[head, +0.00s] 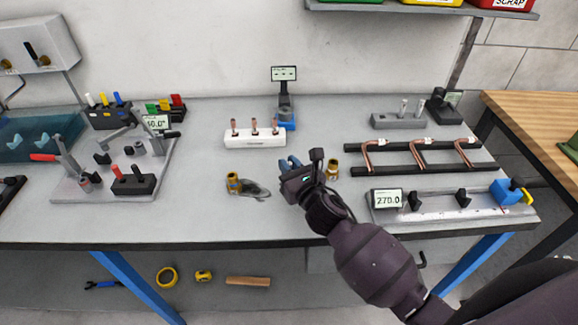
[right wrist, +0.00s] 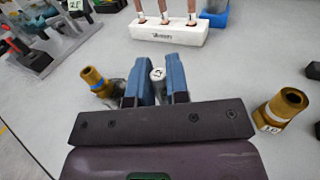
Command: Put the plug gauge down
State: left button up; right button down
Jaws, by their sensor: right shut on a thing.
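My right gripper (head: 291,163) is over the middle of the bench, its blue fingers pointing away from me. In the right wrist view the gripper (right wrist: 157,82) is shut on the plug gauge (right wrist: 158,75), a silver-grey pin with a small marked end showing between the fingers. In the head view the gauge is hidden by the gripper; I cannot tell whether it touches the bench. A grey block (head: 398,121) at the back right holds upright silver pins. My left gripper is not in view.
Brass fittings stand left (head: 233,182) and right (head: 333,168) of the gripper. A white block (head: 254,138) with copper tubes is behind it. A rack (head: 412,168) with bent tubes and a gauge fixture (head: 440,203) lie right. Bare bench shows in front of the left fitting.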

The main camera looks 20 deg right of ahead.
jog(key=shift+f, duration=0.1)
jog(key=c, duration=1.1)
grip_release()
jog(key=shift+r, duration=0.25)
jog(key=s, duration=0.4)
jog(key=s+d, duration=0.1)
jog(key=s, duration=0.3)
jog(key=s+d, duration=0.1)
jog(key=s, duration=0.3)
jog(key=shift+b, duration=0.3)
jog(key=shift+f, duration=0.1)
